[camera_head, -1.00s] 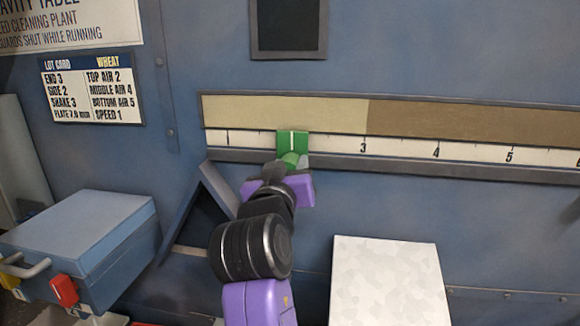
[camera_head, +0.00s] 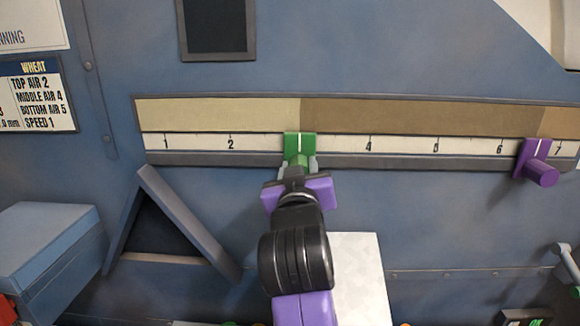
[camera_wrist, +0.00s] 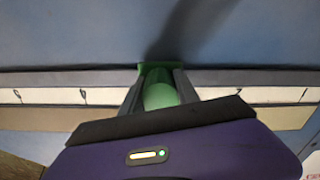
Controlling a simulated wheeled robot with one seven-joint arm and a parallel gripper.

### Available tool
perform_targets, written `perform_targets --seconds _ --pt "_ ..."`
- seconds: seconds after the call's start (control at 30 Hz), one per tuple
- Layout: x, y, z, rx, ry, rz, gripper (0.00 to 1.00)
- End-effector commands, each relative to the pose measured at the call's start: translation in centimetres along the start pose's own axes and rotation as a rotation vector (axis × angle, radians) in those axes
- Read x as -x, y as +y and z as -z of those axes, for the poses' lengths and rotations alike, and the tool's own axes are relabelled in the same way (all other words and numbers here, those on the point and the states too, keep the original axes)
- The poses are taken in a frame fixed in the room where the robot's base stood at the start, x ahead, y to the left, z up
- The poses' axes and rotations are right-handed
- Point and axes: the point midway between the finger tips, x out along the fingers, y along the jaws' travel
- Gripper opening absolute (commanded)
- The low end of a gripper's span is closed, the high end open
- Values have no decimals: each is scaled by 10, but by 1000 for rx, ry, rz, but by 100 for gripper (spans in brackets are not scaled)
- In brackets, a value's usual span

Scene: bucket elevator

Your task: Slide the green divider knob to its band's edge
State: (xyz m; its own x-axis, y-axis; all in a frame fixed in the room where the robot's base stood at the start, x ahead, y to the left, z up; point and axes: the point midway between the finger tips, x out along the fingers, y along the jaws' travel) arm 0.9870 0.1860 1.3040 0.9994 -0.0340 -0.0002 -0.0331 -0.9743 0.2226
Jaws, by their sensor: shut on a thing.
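The green divider (camera_head: 299,146) sits on the numbered scale (camera_head: 262,144), covering the spot between 2 and 4. Its white centre line lies about in line with the edge where the pale band (camera_head: 217,114) meets the brown band (camera_head: 410,118). My gripper (camera_head: 299,167) is shut on the divider's green knob, below the scale. In the wrist view the rounded green knob (camera_wrist: 160,92) shows between my two grey fingers. The fingertips are partly hidden by the knob and the gripper body.
A purple divider (camera_head: 534,160) with a knob stands further right, near 7. A dark triangular frame (camera_head: 165,225) is at lower left, beside a blue box (camera_head: 45,245). A pale panel (camera_head: 362,275) lies below, partly behind my arm. The scale between the dividers is clear.

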Motion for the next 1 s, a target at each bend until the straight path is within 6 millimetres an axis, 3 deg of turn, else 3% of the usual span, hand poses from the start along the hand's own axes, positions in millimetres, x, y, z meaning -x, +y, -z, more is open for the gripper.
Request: perform_targets --seconds 0.1,0.13,0.23,0.63,1.0 --pt "0 0 0 0 -1 -1 0" --pt "0 0 0 0 -1 -1 39" --pt "0 0 0 0 0 -1 59" --pt "5 -1 -1 1 0 0 59" --pt "61 -1 -2 1 2 0 59"
